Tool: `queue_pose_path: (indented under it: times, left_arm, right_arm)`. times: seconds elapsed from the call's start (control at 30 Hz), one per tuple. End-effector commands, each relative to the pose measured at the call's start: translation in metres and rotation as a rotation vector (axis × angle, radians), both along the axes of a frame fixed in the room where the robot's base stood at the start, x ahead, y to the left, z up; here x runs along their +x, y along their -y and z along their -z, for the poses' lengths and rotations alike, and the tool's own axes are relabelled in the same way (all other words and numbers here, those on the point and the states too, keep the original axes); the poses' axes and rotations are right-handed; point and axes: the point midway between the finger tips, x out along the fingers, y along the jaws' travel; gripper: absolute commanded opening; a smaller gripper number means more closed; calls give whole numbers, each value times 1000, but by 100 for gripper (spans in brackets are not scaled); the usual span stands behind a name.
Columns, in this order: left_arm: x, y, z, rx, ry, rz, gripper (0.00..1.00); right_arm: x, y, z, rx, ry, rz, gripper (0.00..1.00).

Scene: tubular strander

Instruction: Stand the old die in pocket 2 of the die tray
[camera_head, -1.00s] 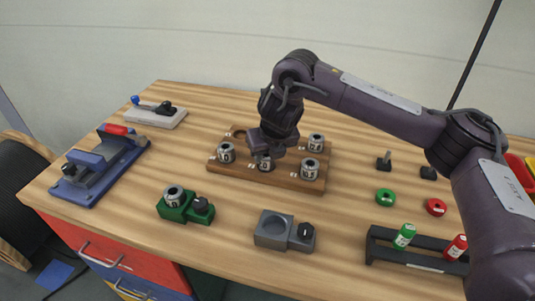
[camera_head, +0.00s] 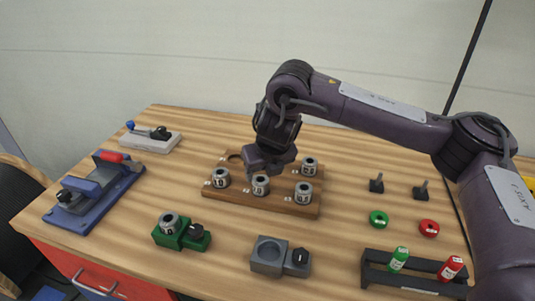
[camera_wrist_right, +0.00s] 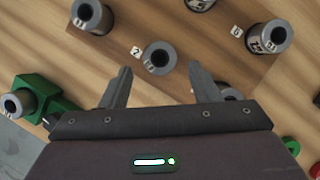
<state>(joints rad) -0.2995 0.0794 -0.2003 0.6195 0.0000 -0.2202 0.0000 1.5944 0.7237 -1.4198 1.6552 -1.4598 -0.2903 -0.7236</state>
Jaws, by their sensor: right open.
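The wooden die tray (camera_head: 285,206) lies mid-table. A grey metal die (camera_head: 260,185) stands upright in its front middle pocket; in the right wrist view this die (camera_wrist_right: 159,57) is beside the label 2 (camera_wrist_right: 136,52). No mark that I can read says which die is the old one. My right gripper (camera_head: 263,170) is just above and behind this die, apart from it. In the right wrist view the gripper (camera_wrist_right: 160,67) has its fingers spread with nothing between them. My left gripper is not in view.
Other dies stand in the tray at left (camera_head: 221,178), right (camera_head: 304,193) and back right (camera_head: 309,166); the back left pocket (camera_head: 235,157) is empty. A green holder (camera_head: 166,238) bears a die. A grey holder (camera_head: 268,263) has an empty round seat. A dark rack (camera_head: 420,282) stands front right.

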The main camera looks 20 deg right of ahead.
Motion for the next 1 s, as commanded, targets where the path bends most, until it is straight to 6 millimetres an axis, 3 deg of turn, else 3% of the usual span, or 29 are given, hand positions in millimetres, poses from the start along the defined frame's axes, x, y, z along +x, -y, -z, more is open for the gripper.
queue_pose_path:
  times: [0.03, 0.1, 0.4, 1.0]
  left_arm:
    - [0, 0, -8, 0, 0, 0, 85]
    - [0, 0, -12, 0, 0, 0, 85]
    - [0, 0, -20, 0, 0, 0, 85]
    - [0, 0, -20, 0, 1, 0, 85]
  right_arm:
    - [-4, 1, -17, -3, 6, -1, 56]
    - [-10, 1, -30, -2, 6, -1, 56]
    - [-28, 2, -66, -1, 2, -1, 56]
    - [-32, 2, -70, 0, -1, 1, 56]
